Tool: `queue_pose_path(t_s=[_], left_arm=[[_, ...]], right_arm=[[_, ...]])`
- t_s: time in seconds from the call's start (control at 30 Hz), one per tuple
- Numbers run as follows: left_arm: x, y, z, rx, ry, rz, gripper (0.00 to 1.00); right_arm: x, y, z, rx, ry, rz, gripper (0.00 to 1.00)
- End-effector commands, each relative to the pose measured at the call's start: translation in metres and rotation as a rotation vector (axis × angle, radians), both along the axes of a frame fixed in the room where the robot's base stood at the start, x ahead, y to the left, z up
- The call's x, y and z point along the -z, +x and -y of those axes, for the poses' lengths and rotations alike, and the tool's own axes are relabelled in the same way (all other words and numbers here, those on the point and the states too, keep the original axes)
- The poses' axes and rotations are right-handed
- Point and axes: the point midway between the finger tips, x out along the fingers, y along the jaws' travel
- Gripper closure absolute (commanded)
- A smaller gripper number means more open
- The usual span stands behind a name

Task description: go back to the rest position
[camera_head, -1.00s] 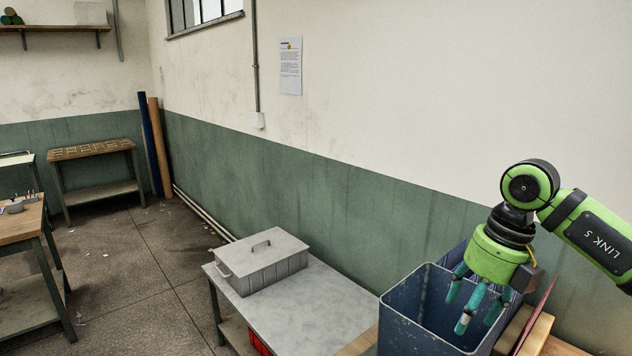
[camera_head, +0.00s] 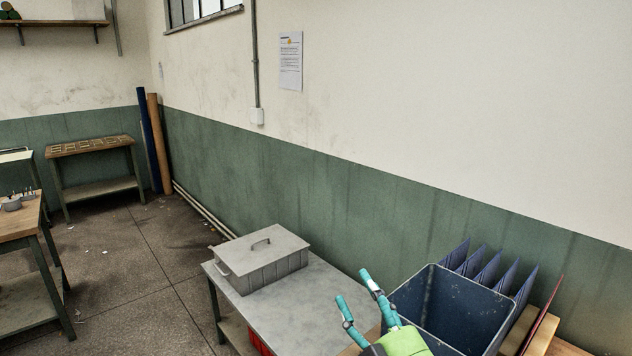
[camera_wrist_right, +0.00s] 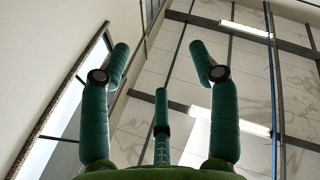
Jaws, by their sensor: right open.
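My right gripper (camera_head: 354,288) shows at the bottom of the head view, in front of the left side of the blue bin. Its green body is cut off by the lower edge and its teal fingers point up. In the right wrist view its fingers (camera_wrist_right: 160,72) are spread apart with nothing between them. Behind them are the upper wall, roof beams and bright strips. My left gripper is not in view.
The open blue bin (camera_head: 405,302) stands at the lower right, with several dark blue panels (camera_head: 487,266) behind it and a wooden holder with a red sheet (camera_head: 545,315) beside it. A lidded grey box (camera_head: 262,262) sits on the grey table (camera_head: 325,300).

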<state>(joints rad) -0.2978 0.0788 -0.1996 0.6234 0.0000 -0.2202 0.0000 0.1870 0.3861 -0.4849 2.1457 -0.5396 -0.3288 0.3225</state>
Motion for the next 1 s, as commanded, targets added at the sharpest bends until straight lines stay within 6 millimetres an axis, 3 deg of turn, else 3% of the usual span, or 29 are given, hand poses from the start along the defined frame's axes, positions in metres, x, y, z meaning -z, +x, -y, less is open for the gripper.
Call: queue_pose_path(t_s=[0.03, 0.17, 0.3, 0.4, 0.6, 0.83, 1.0], left_arm=[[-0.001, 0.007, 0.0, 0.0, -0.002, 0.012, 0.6], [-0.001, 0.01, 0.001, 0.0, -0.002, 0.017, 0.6], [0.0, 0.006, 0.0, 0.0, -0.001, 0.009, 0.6], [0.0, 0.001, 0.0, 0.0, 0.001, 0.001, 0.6], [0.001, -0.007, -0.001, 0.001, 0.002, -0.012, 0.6], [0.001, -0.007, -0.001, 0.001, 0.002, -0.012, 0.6], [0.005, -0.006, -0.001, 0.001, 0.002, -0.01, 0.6]], right_arm=[[0.035, -0.002, 0.02, 0.084, 0.053, -0.145, 0.39], [0.121, -0.025, 0.065, 0.268, 0.125, -0.502, 0.39], [0.204, -0.08, 0.095, 0.397, 0.149, -0.861, 0.39], [0.245, -0.123, 0.106, 0.448, 0.147, -1.067, 0.39], [0.291, -0.197, 0.114, 0.495, 0.13, -1.366, 0.39], [0.317, -0.274, 0.116, 0.508, 0.105, -1.639, 0.39], [0.363, -0.266, 0.115, 0.51, 0.093, -1.662, 0.39]])
